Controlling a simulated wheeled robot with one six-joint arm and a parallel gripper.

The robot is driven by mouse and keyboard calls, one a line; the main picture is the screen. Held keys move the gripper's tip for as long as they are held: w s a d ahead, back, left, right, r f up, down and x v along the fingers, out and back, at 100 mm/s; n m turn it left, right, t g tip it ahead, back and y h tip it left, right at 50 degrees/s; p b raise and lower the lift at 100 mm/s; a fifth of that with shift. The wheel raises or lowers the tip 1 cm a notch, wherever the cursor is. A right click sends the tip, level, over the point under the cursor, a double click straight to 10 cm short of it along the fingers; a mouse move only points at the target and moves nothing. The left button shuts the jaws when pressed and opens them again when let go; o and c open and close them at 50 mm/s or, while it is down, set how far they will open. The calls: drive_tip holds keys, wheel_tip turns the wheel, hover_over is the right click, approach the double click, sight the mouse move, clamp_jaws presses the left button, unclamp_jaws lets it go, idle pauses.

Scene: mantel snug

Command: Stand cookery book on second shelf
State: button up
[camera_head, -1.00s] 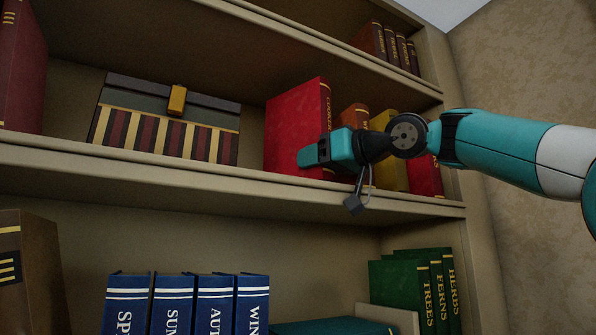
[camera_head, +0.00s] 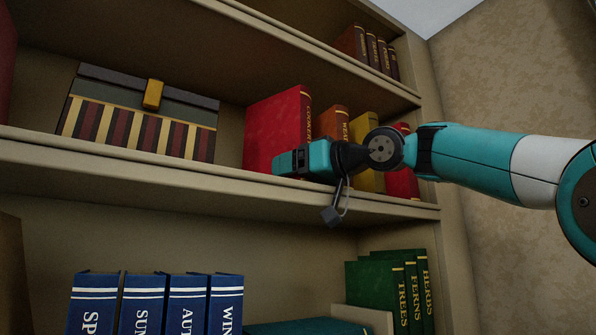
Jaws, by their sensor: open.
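The cookery book (camera_head: 272,128) is the large red book standing upright on the middle shelf, with gold lettering on its spine, partly covered by my gripper. It leans little if at all. An orange-brown book (camera_head: 333,121) stands just right of it. My gripper (camera_head: 284,162) is open, reaching in from the right in front of the cookery book's lower part, near the shelf's front edge. The jaws hold nothing that I can see. I cannot tell whether they touch the book.
A striped box (camera_head: 138,130) with a gold clasp stands left on the same shelf (camera_head: 120,158), with a gap before the book. A yellow book (camera_head: 366,126) and another red book (camera_head: 402,184) stand right. Blue volumes (camera_head: 186,301) and green books (camera_head: 375,287) fill the shelf below.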

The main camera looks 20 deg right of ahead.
drive_tip(key=shift+r, duration=0.2)
drive_tip(key=shift+s+d+f, duration=0.15)
drive_tip(key=shift+s+d, duration=0.1)
drive_tip(key=shift+d, duration=0.05)
drive_tip(key=b+v, duration=0.3)
drive_tip(key=v, duration=0.8)
drive_tip(key=shift+s, duration=0.15)
